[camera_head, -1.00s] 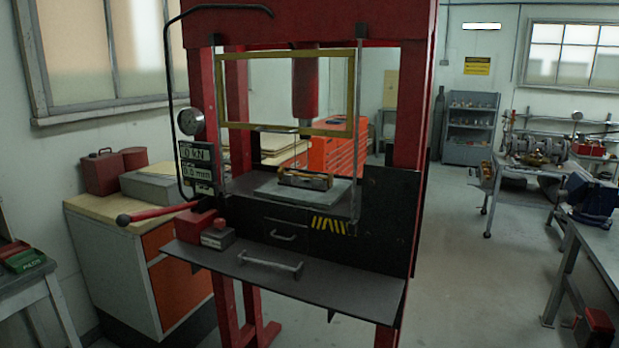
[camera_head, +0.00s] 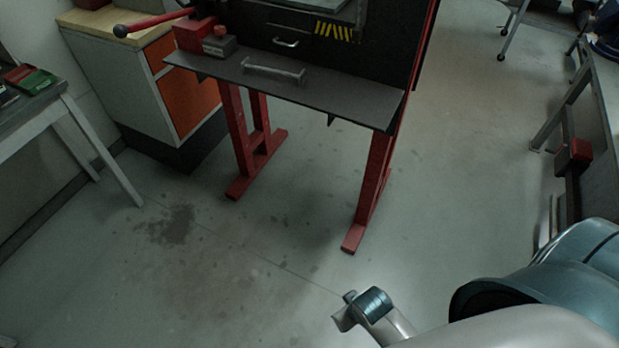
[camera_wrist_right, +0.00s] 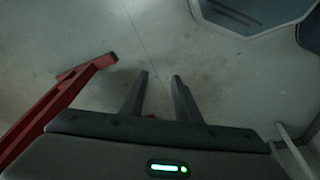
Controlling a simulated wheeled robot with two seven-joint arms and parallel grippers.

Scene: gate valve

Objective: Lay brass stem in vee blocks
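No brass stem and no vee blocks can be made out in either current view. My right gripper (camera_wrist_right: 160,76) is open in the right wrist view, with its two dark fingers apart and only floor between them. In the head view my right arm comes in at the bottom right, over bare floor in front of the press; the state of its fingers cannot be read there. My left gripper is not in view.
An orange-fronted cabinet (camera_head: 130,80) and a grey table (camera_head: 40,130) are left. A workbench (camera_head: 590,100) is right. The floor between is clear.

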